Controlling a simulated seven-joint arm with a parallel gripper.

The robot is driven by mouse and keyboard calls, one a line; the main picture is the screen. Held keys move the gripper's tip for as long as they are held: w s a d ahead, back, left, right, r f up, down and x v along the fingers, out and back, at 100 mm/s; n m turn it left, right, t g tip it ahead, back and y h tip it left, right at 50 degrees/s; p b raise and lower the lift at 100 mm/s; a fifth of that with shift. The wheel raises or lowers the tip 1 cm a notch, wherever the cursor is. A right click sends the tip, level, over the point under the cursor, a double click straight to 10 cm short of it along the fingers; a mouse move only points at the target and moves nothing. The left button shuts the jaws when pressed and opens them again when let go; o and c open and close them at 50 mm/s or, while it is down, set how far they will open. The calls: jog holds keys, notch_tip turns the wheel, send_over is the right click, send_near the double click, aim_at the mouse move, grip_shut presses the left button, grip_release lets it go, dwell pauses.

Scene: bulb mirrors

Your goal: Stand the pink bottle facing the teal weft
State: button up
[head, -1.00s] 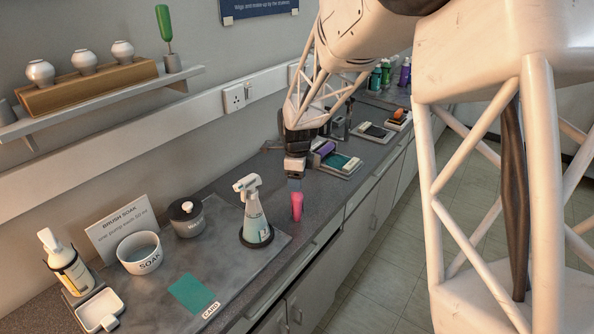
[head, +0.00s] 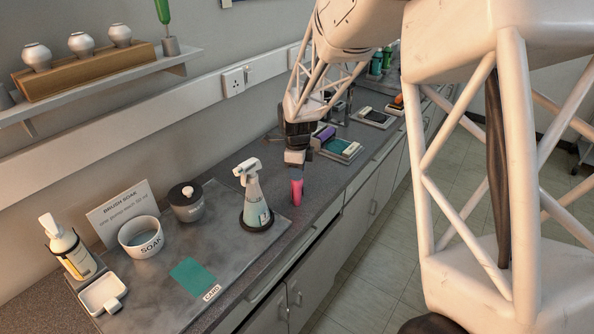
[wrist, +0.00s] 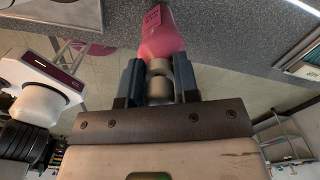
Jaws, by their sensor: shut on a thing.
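The pink bottle (head: 297,191) stands about upright near the counter's front edge, right of the spray bottle. In the wrist view the pink bottle (wrist: 162,38) is just beyond my fingers. My gripper (wrist: 158,82) is shut on its grey neck part, a blue-grey finger on each side. In the head view my gripper (head: 296,170) is right above the bottle, its fingertips hard to make out. A teal strip, seemingly the teal weft (head: 343,147), lies on a small tray behind and right of the bottle. I cannot tell which way the bottle faces.
A spray bottle (head: 256,205) stands left on the grey mat (head: 235,255), with a SOAK bowl (head: 141,238), a lidded pot (head: 186,202), a pump bottle (head: 68,248) and a flat teal card (head: 193,275). A purple roll (head: 323,135) lies beside the weft tray. The counter edge is close.

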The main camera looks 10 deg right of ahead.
jog(key=shift+c, duration=0.6)
jog(key=shift+w, duration=0.1)
jog(key=shift+w, duration=0.1)
jog(key=w, duration=0.6)
jog(key=shift+w+a+f, duration=0.2)
jog(key=shift+a, duration=0.05)
jog(key=o, duration=1)
jog(key=shift+o, duration=0.3)
jog(key=shift+w+r, duration=0.1)
jog(key=shift+r, duration=0.1)
